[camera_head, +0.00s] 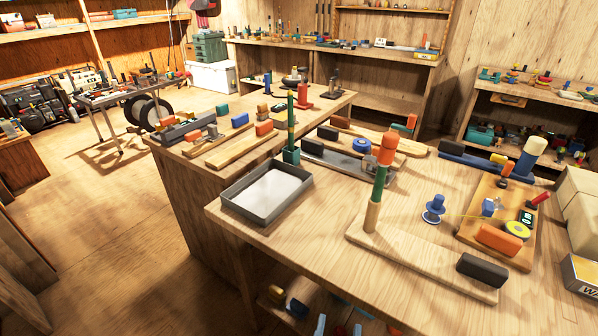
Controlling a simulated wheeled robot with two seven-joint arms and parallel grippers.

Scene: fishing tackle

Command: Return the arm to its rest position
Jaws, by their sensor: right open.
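I make out neither of my grippers in the head view, and no arm of mine that I can be sure of. The wooden workbench (300,215) fills the middle and right of the view. On it a pale wooden board (420,262) carries an upright rod handle with a green shaft and an orange top (385,165), and a black block (482,270) lies at its right end. A blue spool (433,209) stands on the bench behind the board. Nothing in view is held by a gripper.
A grey tray (240,212) sits at the bench's left edge. A wooden board with a yellow reel (517,230) and an orange block (499,239) lies at right, beside beige boxes (580,205). The bench's front middle is clear, and open floor (90,250) lies left.

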